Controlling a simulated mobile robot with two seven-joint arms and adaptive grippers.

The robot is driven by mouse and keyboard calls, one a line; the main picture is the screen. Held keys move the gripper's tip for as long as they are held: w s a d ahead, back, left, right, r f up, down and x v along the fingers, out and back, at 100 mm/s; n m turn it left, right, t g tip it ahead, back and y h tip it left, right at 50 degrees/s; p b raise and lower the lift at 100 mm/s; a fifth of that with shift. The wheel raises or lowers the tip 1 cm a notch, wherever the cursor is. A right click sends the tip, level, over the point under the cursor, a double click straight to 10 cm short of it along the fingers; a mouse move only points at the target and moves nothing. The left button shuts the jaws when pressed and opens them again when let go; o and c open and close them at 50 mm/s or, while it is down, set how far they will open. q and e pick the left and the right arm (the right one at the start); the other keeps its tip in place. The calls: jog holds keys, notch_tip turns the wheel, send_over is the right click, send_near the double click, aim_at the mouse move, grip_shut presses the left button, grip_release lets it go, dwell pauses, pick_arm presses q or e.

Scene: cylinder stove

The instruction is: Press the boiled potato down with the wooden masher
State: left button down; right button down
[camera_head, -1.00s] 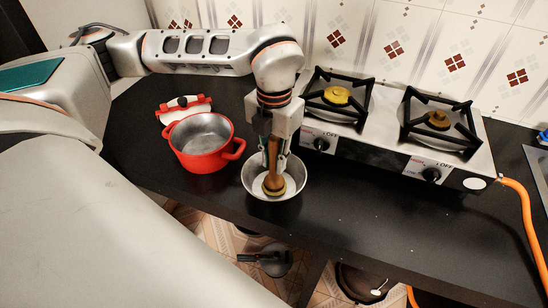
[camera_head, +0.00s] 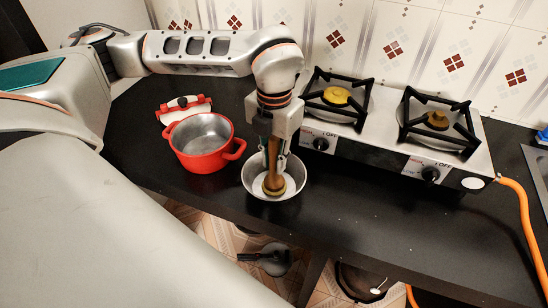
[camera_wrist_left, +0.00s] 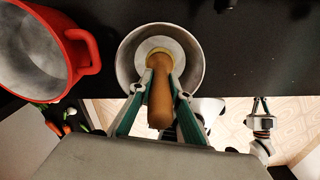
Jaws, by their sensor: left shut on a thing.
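My left gripper (camera_head: 273,150) is shut on the wooden masher (camera_head: 273,178), which stands about upright with its round head down inside a metal bowl (camera_head: 299,184). In the left wrist view my left gripper (camera_wrist_left: 160,92) has its fingers on both sides of the masher's brown handle (camera_wrist_left: 160,105). A pale, flat round patch (camera_wrist_left: 150,46) shows around the masher head at the bowl's bottom. It may be the potato, but most of it is hidden under the masher. My right gripper (camera_wrist_left: 261,100) is small at the right of the left wrist view, apart from the bowl, with a gap between its fingers.
A red pot (camera_head: 205,160) stands just left of the bowl, its handle toward it. A red-and-white item (camera_head: 185,106) lies behind the pot. A two-burner stove (camera_head: 385,150) stands behind right. The dark counter (camera_head: 390,225) is clear right of the bowl; its front edge is close.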

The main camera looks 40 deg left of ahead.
pick_arm(q)
jog(key=shift+f, duration=0.1)
dwell(0.7)
dwell(0.3)
jog(key=shift+r+p, duration=0.6)
jog(key=shift+r, duration=0.15)
jog(key=shift+r+p, duration=1.85)
jog(key=shift+r, duration=1.05)
